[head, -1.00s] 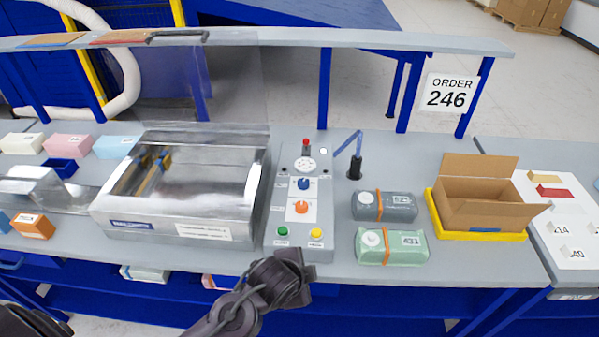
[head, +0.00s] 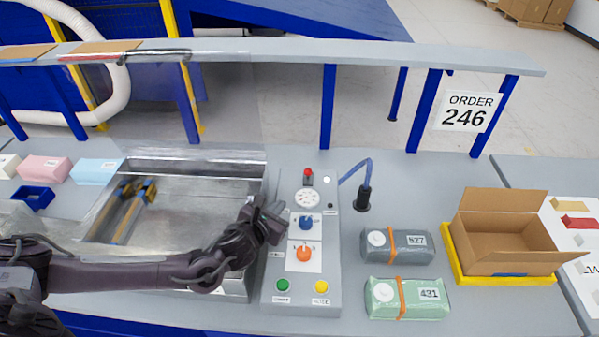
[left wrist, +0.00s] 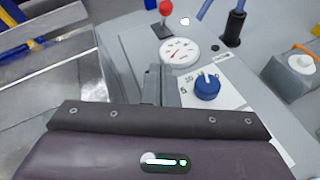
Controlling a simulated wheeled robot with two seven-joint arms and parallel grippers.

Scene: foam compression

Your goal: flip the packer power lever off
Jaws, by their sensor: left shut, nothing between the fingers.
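The grey control panel (head: 330,262) stands on the bench in the head view. At its far end is a small lever with a red knob (head: 308,173), which stands up from the panel. The lever also shows at the top of the left wrist view (left wrist: 166,9), behind the round white gauge (left wrist: 179,51). My left gripper (head: 279,214) is shut and empty, over the panel's left side beside the blue knob (head: 305,223). In the wrist view its closed fingers (left wrist: 158,80) point toward the gauge, apart from the lever. My right gripper is out of view.
The metal packer tray (head: 185,200) lies left of the panel, partly behind my left arm. A black post with a blue cable (head: 362,198) stands right of the lever. Grey (head: 410,246) and green (head: 425,297) packs and an open carton (head: 510,235) are farther right.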

